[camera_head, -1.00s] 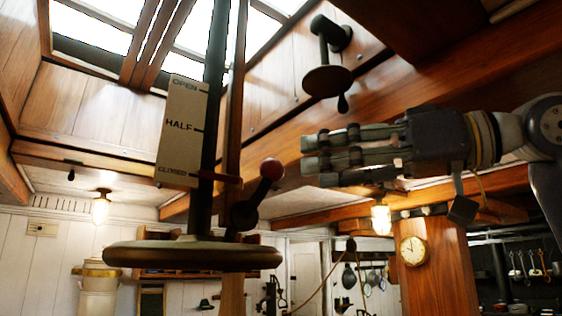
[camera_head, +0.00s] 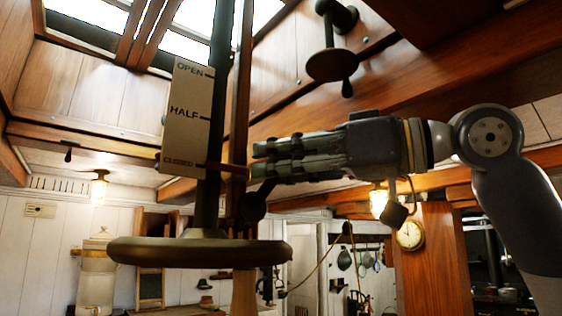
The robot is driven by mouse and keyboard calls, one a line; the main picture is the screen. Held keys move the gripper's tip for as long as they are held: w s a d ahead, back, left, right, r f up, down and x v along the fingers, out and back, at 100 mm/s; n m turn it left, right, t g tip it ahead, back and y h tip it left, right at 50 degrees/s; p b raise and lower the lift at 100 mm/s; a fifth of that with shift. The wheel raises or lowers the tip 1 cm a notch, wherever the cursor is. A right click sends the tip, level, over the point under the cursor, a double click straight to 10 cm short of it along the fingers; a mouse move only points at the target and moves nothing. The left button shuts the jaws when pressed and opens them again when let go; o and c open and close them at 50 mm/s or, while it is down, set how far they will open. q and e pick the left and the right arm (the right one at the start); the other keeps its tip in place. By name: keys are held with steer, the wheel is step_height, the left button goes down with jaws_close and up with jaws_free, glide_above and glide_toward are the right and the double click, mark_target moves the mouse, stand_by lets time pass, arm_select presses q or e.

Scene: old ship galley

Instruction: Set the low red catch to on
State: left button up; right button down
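The catch shows as a dark lever (camera_head: 266,190) on a round hub, low on the post, just above the handwheel (camera_head: 200,251). Its red ball end is hidden behind the fingers of my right gripper (camera_head: 256,160). The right gripper comes in from the right, level, with its fingertips at the upper end of the lever. I cannot tell whether the fingers are around the ball or in front of it, or how far apart they are. My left gripper is not in view.
A plate (camera_head: 188,115) marked OPEN, HALF and CLOSED stands by the dark rod (camera_head: 217,100), with a red pointer (camera_head: 228,167) near CLOSED. A dark crank (camera_head: 332,65) hangs above my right gripper. A wooden beam (camera_head: 430,85) runs behind it.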

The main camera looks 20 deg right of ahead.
steer(key=shift+f, duration=0.1)
steer(key=shift+w+d+f+m+b, duration=0.2)
steer(key=shift+m+b, duration=0.1)
steer(key=shift+b, duration=0.4)
arm_select(q)
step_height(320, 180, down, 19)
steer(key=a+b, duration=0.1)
steer(key=b, duration=1.6)
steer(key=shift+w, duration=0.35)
arm_select(e)
steer(key=d+f+m+t+h, duration=0.1)
steer(key=m+t, duration=0.3)
steer(key=m, duration=0.4)
steer(key=w+d+f+m+t, duration=0.1)
steer(key=f+m+t, duration=0.3)
steer(key=m, duration=0.4)
steer(key=shift+d+f+m+h, duration=0.3)
steer(key=shift+d+h, duration=0.1)
steer(key=shift+d, duration=0.15)
steer(key=shift+w, duration=0.1)
